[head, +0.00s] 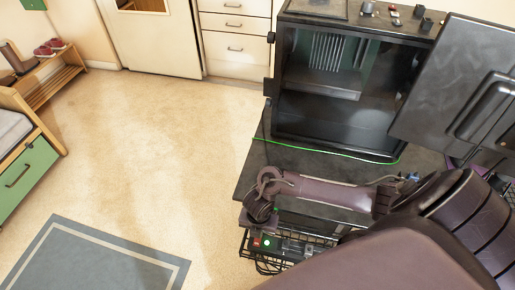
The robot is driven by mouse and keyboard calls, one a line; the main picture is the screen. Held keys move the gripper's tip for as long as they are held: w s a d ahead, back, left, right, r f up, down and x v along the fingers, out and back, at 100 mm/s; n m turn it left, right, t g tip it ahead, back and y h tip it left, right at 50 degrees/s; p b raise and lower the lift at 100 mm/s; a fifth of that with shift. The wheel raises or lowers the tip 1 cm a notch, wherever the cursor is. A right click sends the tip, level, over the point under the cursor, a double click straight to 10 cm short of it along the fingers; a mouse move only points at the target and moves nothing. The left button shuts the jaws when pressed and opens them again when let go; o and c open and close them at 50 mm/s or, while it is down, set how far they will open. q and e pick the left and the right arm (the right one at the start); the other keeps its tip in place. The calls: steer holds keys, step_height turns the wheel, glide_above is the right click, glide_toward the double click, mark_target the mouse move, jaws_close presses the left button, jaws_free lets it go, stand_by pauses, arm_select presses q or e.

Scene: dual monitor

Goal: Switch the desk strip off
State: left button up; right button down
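A small power strip (267,244) sits in a black wire tray under the front left corner of the dark desk. It shows a red part (256,242) at its left and a green lit spot beside it. My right gripper (260,211) points down at the desk's front left corner, just above the strip. Whether it touches anything is unclear, and its fingers are too dark and small to judge. My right arm covers much of the desk and part of the tray. My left gripper is not in view.
An open black cabinet (334,101) stands on the desk (262,164), its door (460,92) swung out right. A thin green line (325,152) runs along its front. Wire tray and cables hang below the desk. The floor (150,150) at left is clear around a grey rug (95,262).

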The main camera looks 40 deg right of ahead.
steer(key=shift+f+b, duration=0.75)
steer(key=shift+f, duration=0.15)
stand_by(0.9)
step_height(320, 180, up, 7)
steer(key=p, duration=0.7)
steer(key=shift+r, duration=0.1)
stand_by(0.3)
